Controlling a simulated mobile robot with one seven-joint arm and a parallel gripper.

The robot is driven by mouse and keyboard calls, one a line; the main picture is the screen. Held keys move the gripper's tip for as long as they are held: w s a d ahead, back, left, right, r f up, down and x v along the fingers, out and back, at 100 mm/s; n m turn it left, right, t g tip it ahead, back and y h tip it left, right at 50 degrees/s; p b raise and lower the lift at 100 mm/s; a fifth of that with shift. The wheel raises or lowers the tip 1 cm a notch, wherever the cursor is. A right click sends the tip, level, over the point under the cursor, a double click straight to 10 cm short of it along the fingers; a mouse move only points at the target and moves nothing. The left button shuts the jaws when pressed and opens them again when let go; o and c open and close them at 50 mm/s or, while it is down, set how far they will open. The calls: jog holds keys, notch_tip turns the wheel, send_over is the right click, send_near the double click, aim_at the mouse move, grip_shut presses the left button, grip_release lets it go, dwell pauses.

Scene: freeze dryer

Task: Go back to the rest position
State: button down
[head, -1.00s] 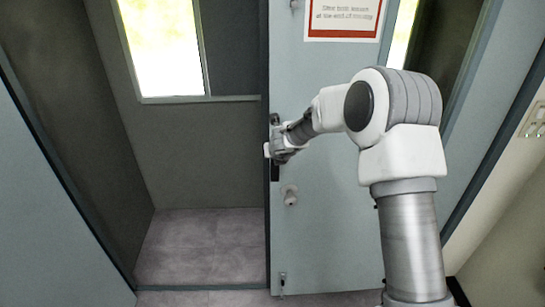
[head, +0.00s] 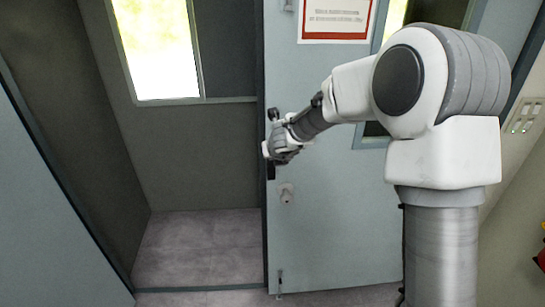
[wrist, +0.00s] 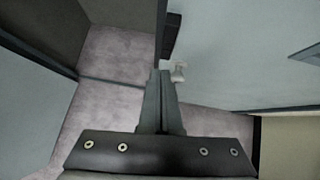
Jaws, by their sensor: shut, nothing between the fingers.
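My gripper (head: 270,152) is at the near vertical edge of the pale blue-grey door, in front of its dark handle plate. In the wrist view my gripper (wrist: 160,76) shows its two fingers shut together with nothing between them. The door (head: 340,220) stands partly open, with a dark gap to its left. Its dark handle plate (wrist: 171,36) and a light round knob (wrist: 179,72) show just beyond the fingertips in the wrist view. My gripper hides part of the handle in the head view, and I cannot tell whether they touch.
An opening with a tiled floor (head: 200,245) lies left of the door. A second pale blue panel (head: 50,215) stands at the far left. A framed notice (head: 337,20) is on the door. A switch plate (head: 523,117) is on the right wall.

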jog(key=s+d+r+n+y+b, duration=0.1)
jog(key=s+d+r+n+y, duration=0.2)
jog(key=s+r+n, duration=1.25)
jog(key=s+d+f+n+g+h, duration=0.1)
jog(key=s+d+f+n+h, duration=0.1)
jog(key=s+d+n, duration=0.5)
jog(key=s+d+f+n+g+h+b, duration=0.1)
jog(key=s+d+f+n+g+h, duration=0.1)
jog(key=s+d+n, duration=0.6)
jog(key=s+n+h, duration=0.1)
jog(key=s+n, duration=0.1)
jog(key=s, duration=0.4)
jog(key=shift+s+d+f, duration=0.15)
jog(key=shift+s+d, duration=0.05)
jog(key=shift+s, duration=0.05)
jog(key=shift+w+a+n, duration=0.1)
jog(key=shift+n, duration=0.15)
